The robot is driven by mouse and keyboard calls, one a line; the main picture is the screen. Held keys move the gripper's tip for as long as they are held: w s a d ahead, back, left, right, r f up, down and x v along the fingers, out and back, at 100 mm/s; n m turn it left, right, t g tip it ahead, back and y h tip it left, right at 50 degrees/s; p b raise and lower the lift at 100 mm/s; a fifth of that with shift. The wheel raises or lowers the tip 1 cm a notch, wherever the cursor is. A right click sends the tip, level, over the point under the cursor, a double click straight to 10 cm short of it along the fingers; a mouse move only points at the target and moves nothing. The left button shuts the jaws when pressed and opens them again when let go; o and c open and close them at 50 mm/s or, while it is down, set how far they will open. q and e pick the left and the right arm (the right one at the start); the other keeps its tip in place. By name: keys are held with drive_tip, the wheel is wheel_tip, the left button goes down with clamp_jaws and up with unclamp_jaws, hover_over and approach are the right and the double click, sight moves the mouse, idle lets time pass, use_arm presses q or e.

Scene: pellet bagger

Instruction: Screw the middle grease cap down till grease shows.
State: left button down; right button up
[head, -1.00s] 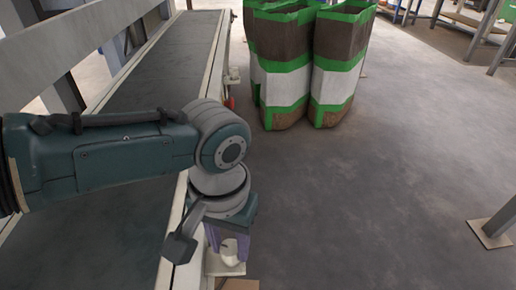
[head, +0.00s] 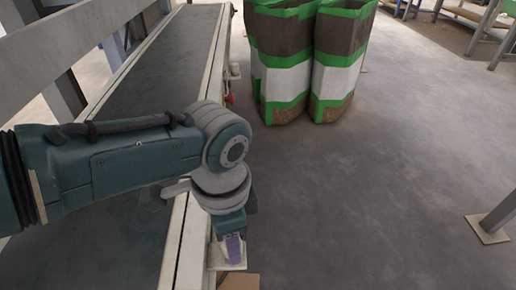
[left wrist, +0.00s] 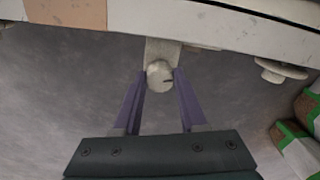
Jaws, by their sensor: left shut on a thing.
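A pale rounded grease cap (left wrist: 160,74) sits on a cream bracket (left wrist: 162,48) at the conveyor's side, in the left wrist view. A small dark mark shows on its face; I cannot make out any grease. My left gripper (left wrist: 160,83) has its two purple fingers on either side of this cap and is shut on it. In the head view the left gripper (head: 234,250) points down beside the conveyor's near edge, and its fingers hide the cap. My right gripper is out of view.
Another pale round fitting (left wrist: 280,70) sticks out from the conveyor edge at the right in the left wrist view. The conveyor belt (head: 165,60) runs along the left. Green-and-white banded bags (head: 310,60) stand on the floor beyond.

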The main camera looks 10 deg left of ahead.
use_arm(q)
drive_tip(key=m, duration=0.4)
drive_tip(key=shift+m, duration=0.3)
drive_tip(key=m, duration=0.4)
drive_tip(key=shift+m, duration=0.3)
drive_tip(key=m, duration=0.4)
drive_tip(key=shift+w+m, duration=0.1)
drive_tip(key=shift+m, duration=0.2)
drive_tip(key=m+b, duration=0.1)
drive_tip(key=m, duration=0.3)
drive_tip(key=shift+d+r+m, duration=0.1)
drive_tip(key=shift+m, duration=0.2)
drive_tip(key=shift+c, duration=2.2)
unclamp_jaws()
wheel_tip(320, 180, up, 10)
drive_tip(key=p, duration=0.6)
drive_tip(key=shift+p, duration=0.3)
